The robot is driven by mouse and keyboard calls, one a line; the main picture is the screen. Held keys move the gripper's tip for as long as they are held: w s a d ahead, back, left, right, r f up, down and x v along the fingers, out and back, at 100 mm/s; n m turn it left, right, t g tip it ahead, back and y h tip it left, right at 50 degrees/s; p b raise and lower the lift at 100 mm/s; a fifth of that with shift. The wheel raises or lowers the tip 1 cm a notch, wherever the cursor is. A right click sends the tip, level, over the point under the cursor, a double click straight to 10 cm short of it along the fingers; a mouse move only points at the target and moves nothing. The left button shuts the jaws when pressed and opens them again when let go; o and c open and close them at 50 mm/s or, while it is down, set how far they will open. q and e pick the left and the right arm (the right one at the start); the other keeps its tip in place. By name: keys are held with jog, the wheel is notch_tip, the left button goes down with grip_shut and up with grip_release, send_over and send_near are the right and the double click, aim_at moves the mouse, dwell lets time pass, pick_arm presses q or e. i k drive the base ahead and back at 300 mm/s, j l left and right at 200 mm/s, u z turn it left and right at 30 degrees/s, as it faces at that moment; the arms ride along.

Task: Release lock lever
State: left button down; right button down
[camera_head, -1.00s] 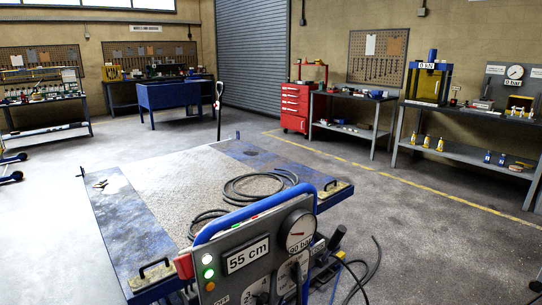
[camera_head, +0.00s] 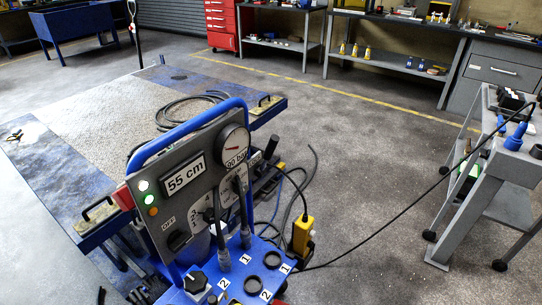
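A trolley-mounted control panel (camera_head: 190,172) stands in the lower middle, with a blue tube frame over it. Its display (camera_head: 185,176) reads 55 cm, and a round gauge (camera_head: 234,145) sits at its upper right with a 90 bar label. Two dark upright levers, one on the left (camera_head: 220,240) and one on the right (camera_head: 242,210), stand in front of the panel above a blue deck (camera_head: 245,278). I cannot tell which part is the lock lever, or whether it is locked. Neither of my grippers shows.
A blue-edged lift platform (camera_head: 95,115) with a coiled hose (camera_head: 190,105) lies behind the panel. A yellow control box (camera_head: 303,235) hangs right of it on a cable. A grey trolley (camera_head: 478,190) stands at right. Floor between them is clear except for cables.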

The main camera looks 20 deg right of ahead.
aim_at(273, 141)
jog(key=u, duration=0.6)
jog(key=i+l+u, duration=0.1)
jog(key=l+u, duration=1)
jog(key=l, duration=0.65)
jog(key=k+l+u, duration=0.1)
jog(key=l, duration=0.4)
jog(key=k+l, duration=0.1)
jog(key=l, duration=0.35)
jog(key=k+l+u, duration=0.1)
jog(key=l, duration=0.4)
